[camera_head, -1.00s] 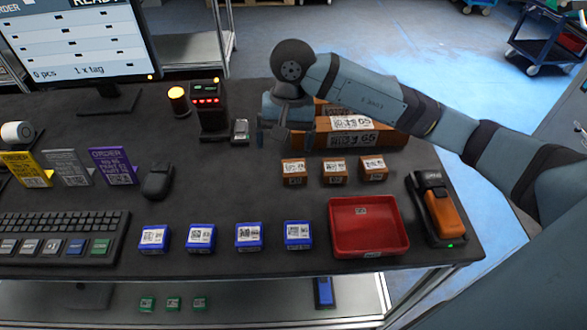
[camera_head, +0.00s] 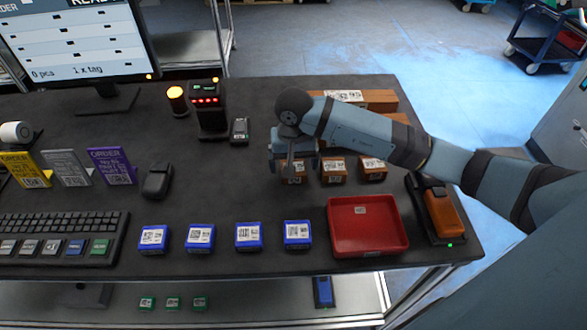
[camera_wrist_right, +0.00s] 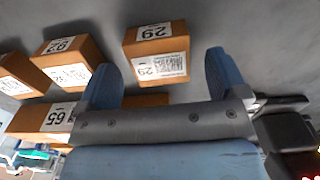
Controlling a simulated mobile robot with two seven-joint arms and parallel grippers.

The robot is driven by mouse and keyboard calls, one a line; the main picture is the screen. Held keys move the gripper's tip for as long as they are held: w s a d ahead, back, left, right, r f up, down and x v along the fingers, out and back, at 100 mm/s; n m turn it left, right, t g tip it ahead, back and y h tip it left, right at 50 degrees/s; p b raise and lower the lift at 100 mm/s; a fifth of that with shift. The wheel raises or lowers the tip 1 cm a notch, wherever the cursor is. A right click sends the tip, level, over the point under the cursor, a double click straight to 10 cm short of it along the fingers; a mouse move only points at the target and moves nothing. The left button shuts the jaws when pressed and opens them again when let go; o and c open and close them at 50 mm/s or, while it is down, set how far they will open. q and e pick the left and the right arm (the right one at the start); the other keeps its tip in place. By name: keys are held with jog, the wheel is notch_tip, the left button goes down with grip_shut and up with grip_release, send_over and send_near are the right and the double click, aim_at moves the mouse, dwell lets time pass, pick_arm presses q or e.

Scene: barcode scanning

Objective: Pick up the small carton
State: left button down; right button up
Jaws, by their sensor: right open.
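Several cartons stand on the dark table. Three small brown cartons with white labels form a row: left (camera_head: 293,180), middle (camera_head: 333,178) and right (camera_head: 373,174). My right gripper (camera_head: 291,170) is over the left small carton and partly hides it. In the right wrist view, the open fingers of my right gripper (camera_wrist_right: 160,68) point toward a small carton labelled 29 (camera_wrist_right: 150,42), which sits between and beyond the fingertips. Contact with it cannot be made out. A neighbouring small carton (camera_wrist_right: 70,58) is beside the left finger. My left gripper is not in view.
Larger brown cartons (camera_head: 378,98) lie behind, partly covered by my right arm. In front are a red tray (camera_head: 368,246), several blue boxes (camera_head: 297,235) and an orange-and-black device (camera_head: 440,212). A scanner stand (camera_head: 209,115) is at back left.

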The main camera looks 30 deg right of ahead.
notch_tip(320, 180, down, 2)
jog(key=shift+f, duration=0.1)
jog(key=c, duration=1)
jog(key=shift+c, duration=0.4)
